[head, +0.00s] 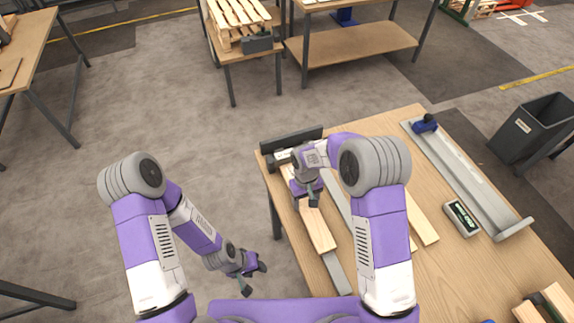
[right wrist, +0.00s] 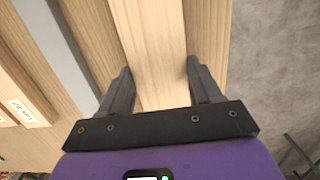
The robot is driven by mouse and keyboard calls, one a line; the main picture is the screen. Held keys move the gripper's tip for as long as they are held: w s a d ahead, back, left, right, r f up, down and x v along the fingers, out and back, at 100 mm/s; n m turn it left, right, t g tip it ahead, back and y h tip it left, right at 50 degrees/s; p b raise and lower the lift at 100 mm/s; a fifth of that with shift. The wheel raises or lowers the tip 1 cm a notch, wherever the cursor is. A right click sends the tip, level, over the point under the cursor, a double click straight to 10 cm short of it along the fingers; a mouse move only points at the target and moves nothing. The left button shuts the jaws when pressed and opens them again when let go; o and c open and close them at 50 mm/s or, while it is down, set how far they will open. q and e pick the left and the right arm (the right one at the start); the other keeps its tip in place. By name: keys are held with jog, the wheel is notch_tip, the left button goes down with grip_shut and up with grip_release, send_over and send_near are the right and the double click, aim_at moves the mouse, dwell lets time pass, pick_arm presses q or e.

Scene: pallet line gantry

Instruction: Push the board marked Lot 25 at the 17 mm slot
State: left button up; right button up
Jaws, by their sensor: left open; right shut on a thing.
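A pale wooden board (head: 319,232) lies lengthwise near the left edge of the workbench. My right gripper (head: 308,196) is shut on it; in the right wrist view the board (right wrist: 150,50) runs between the two fingers. No lot mark shows on its visible face. Another board in the right wrist view carries a white label (right wrist: 22,112), inverted and too small to read surely. My left gripper (head: 254,279) is open and empty, off the bench's left side above the floor. I cannot make out the 17 mm slot; a dark upright fence (head: 291,139) stands at the bench's far left end.
Grey metal strips (head: 336,272) run beside the held board. Another board (head: 421,220) lies to the right. A small display box (head: 462,217) and a long metal rail (head: 465,175) with a blue piece (head: 425,124) are further right. A dark bin (head: 532,125) stands beyond the bench.

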aim_at(310, 212)
jog(key=shift+s+d+f, duration=0.1)
jog(key=shift+s+d, duration=0.25)
jog(key=shift+s, duration=0.55)
jog(key=shift+s+d+f, duration=0.1)
jog(key=shift+s+d, duration=0.2)
jog(key=shift+s, duration=0.55)
jog(key=o, duration=1.3)
jog(key=shift+w+r, duration=0.15)
jog(key=shift+c, duration=0.2)
